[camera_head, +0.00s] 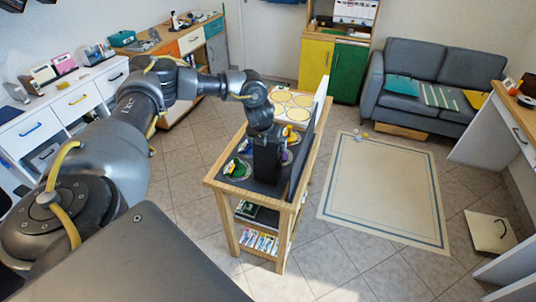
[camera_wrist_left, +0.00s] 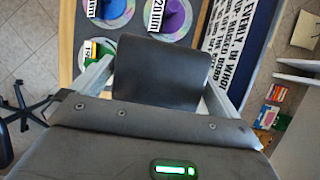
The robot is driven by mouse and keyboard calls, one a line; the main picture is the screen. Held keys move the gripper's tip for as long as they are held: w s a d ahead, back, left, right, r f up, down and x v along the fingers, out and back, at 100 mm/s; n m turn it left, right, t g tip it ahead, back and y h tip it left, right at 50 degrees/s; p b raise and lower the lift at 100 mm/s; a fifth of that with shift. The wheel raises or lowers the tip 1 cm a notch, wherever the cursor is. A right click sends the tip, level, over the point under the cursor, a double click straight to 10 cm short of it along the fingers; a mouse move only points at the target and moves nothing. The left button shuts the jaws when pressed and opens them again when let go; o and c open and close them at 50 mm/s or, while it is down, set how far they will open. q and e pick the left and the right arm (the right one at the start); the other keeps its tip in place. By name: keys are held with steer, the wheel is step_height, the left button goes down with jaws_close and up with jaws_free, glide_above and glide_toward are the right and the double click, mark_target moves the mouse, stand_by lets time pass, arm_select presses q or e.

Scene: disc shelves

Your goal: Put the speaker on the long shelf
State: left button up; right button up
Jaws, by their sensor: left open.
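My left gripper (camera_head: 266,158) reaches down over the near part of a wooden stand (camera_head: 238,190). In the left wrist view its two light grey fingers (camera_wrist_left: 158,76) are spread apart. A dark, smooth, box-like block (camera_wrist_left: 160,72) fills most of the gap between them; it may be the speaker, and I cannot tell whether the fingers touch it. Coloured discs (camera_wrist_left: 172,18) with printed labels lie on the dark top beyond it. The stand has lower shelves holding a dark item (camera_head: 258,216) and several thin cases (camera_head: 258,241). I cannot tell which shelf is the long one. My right gripper is not in view.
A white panel (camera_head: 321,90) with lettering stands along the stand's right side. Yellow discs (camera_head: 291,104) lie at its far end. White drawers (camera_head: 77,101) are at the left, a grey sofa (camera_head: 436,82) at the back right. A beige rug (camera_head: 385,190) covers open floor.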

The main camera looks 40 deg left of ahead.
arm_select(q)
steer(key=x, duration=0.3)
steer(key=shift+w+a+f+p, duration=0.1)
steer(key=shift+f+p, duration=0.1)
steer(key=shift+p, duration=0.15)
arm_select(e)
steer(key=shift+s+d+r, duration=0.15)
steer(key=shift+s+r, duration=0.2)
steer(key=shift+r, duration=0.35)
